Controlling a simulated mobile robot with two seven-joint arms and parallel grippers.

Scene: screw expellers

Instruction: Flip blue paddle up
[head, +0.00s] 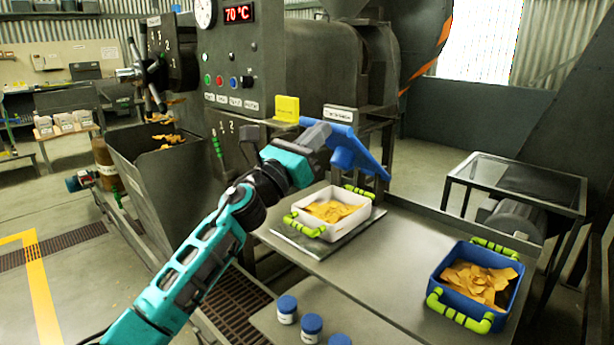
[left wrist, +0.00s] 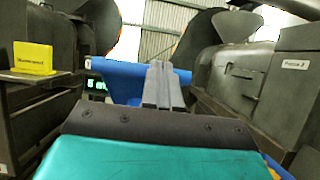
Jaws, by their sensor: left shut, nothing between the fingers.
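The blue paddle (head: 358,155) is a flat blue plate on the front of the press, below a white label. In the head view it slopes down to the right, above the white bin. My left gripper (head: 322,132) is at the paddle's left part and covers some of it. In the left wrist view the blue paddle (left wrist: 125,80) lies behind and to both sides of my left gripper (left wrist: 160,68), whose fingers are shut with nothing between them. I cannot tell whether the fingers touch the paddle. My right gripper is not in view.
A white bin (head: 328,228) with green handles and yellow flakes sits on the metal table (head: 400,262) below the paddle. A blue bin (head: 457,306) with flakes stands at the right. A yellow tag (head: 287,108) is left of the paddle. Blue-capped jars (head: 287,310) stand lower down.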

